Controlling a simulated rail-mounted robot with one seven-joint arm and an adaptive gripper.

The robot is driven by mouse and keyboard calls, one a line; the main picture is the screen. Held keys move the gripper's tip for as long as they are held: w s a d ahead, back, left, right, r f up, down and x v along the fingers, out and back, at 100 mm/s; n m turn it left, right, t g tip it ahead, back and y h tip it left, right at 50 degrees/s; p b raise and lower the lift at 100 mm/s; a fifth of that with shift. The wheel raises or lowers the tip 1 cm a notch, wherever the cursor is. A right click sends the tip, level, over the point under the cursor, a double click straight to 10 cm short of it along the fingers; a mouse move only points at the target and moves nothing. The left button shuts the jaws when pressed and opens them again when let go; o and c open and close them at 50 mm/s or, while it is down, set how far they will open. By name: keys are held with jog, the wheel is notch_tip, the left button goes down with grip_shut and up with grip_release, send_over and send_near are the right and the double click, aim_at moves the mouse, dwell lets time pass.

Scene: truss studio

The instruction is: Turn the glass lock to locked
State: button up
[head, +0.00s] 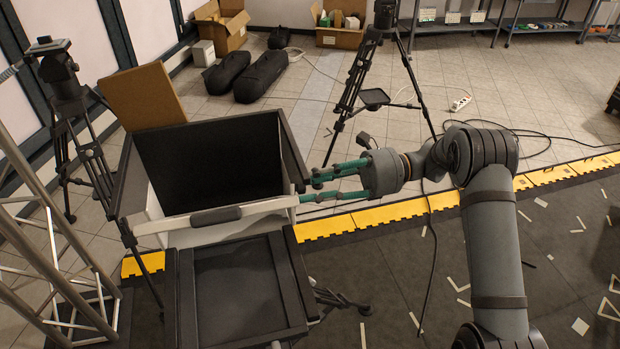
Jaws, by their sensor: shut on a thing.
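A dark-framed case (290,150) with an open top and a pale front rail (270,206) stands left of the middle. A dark grip (215,216) sits on the rail. My gripper (304,190) reaches in from the right with green fingers, at the right end of the rail beside the case's right edge. Its fingers are shut on a small part there, which I take to be the glass lock. The lock is mostly hidden by the fingertips and too small for me to tell its setting.
A dark, shallow tray-like unit (176,300) stands just in front of the case. A tripod (352,95) stands behind my gripper, another tripod (62,80) at the left. A metal truss (50,255) is at the lower left. The dark floor at right is mostly open, with scattered tape marks.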

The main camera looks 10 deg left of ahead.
jog(key=m+p, duration=0.1)
jog(key=m, duration=0.1)
jog(key=m+p, duration=0.1)
jog(key=m, duration=0.1)
jog(key=shift+s+d+f+m, duration=0.1)
jog(key=shift+s+m, duration=0.05)
jog(key=shift+m, duration=0.15)
jog(key=m+p, duration=0.2)
jog(key=m, duration=0.2)
jog(key=shift+f, duration=0.1)
grip_shut()
jog(key=o, duration=0.8)
grip_release()
jog(key=o, duration=0.3)
jog(key=v, duration=1.2)
